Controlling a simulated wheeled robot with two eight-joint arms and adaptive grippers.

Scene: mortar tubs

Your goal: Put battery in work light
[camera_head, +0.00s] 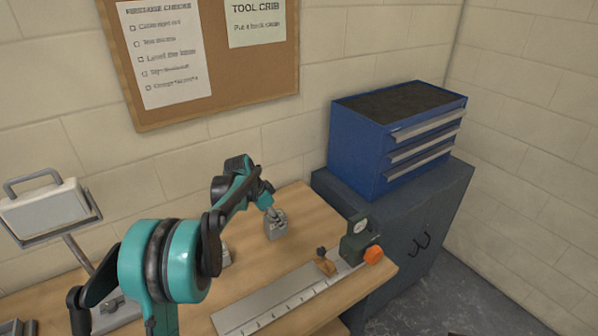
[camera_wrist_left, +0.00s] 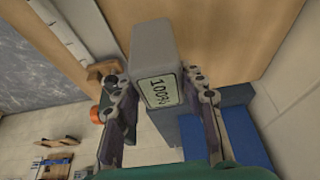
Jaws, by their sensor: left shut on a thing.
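My left gripper (camera_head: 270,211) is shut on a grey battery (camera_head: 276,227) above or at the far part of the wooden bench. In the left wrist view the battery (camera_wrist_left: 153,45) sits between the two fingers of the gripper (camera_wrist_left: 160,95), and its label reads 100%. I cannot tell whether the battery touches the bench. The work light (camera_head: 45,212), with a pale head, a handle and a stand, is at the left edge of the head view. My left arm hides part of the bench between them. My right gripper is not in view.
A second small grey block (camera_head: 226,257) shows partly behind my arm. A long ruled metal rail (camera_head: 290,300) with a green-grey device (camera_head: 357,243) and orange knob lies along the front right. A blue drawer chest (camera_head: 365,145) stands on a dark cabinet (camera_head: 395,220) at right. The wall is close behind.

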